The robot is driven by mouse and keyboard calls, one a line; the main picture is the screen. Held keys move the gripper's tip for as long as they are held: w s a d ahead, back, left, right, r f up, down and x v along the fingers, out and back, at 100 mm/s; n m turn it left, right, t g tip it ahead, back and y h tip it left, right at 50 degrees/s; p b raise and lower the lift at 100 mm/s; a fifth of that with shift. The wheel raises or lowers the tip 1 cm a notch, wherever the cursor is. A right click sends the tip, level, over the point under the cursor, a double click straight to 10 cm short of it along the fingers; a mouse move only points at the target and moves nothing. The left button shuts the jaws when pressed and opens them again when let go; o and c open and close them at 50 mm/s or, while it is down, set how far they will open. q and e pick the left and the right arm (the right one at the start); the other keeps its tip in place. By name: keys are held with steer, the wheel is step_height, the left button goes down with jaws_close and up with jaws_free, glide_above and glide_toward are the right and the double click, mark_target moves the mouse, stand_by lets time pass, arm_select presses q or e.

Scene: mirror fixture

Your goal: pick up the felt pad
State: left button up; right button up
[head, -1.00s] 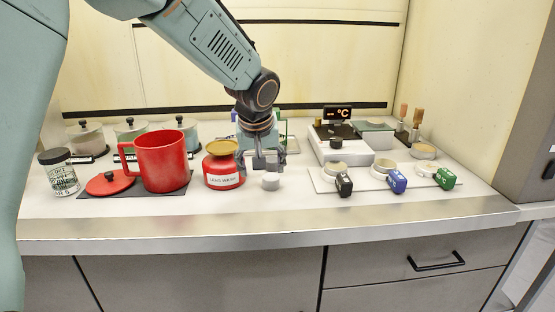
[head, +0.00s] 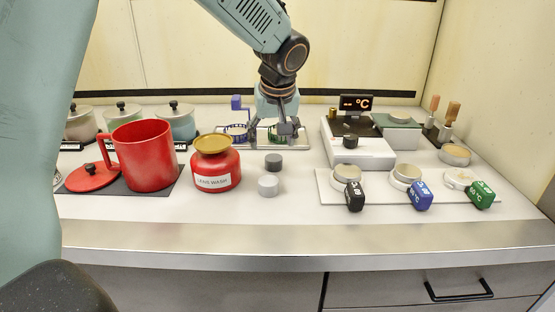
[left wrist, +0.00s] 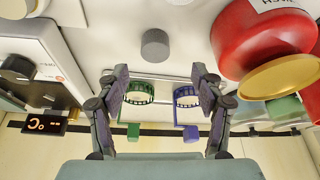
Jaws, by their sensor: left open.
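Two small round pucks stand on the bench right of the red jar: a dark grey one (head: 273,161) behind and a pale grey one (head: 268,185) in front. I cannot tell for sure which is the felt pad. My left gripper (head: 274,132) is open and empty, pointing down behind the dark puck, over the rack area. In the left wrist view the dark grey puck (left wrist: 155,46) lies beyond the open fingertips (left wrist: 160,76), apart from them. My right gripper is not in view.
The red lens wash jar (head: 215,167) and red mug (head: 145,155) stand to the left. A white tray with green and blue ring holders (head: 300,144) lies below the gripper. A white instrument (head: 357,151) and a plate of tagged discs (head: 330,190) are on the right.

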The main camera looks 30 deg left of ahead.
mark_target(274, 159)
arm_select(q)
steer(key=shift+f, duration=0.15)
steer(key=shift+d+f, duration=0.15)
steer(key=shift+f, duration=0.05)
steer(key=b+x, duration=0.1)
steer(key=x, duration=0.4)
steer(key=shift+w+f+b, duration=0.1)
steer(key=shift+f+b, duration=0.2)
steer(key=shift+f, duration=0.3)
steer(key=shift+w+d, duration=0.15)
steer(key=shift+d, duration=0.05)
steer(key=shift+a+f, duration=0.15)
steer(key=shift+a, duration=0.1)
steer(key=shift+c, duration=1.1)
steer(key=shift+d, duration=0.2)
steer(key=c, duration=0.4)
steer(key=shift+a, duration=0.1)
steer(key=shift+c, duration=1.2)
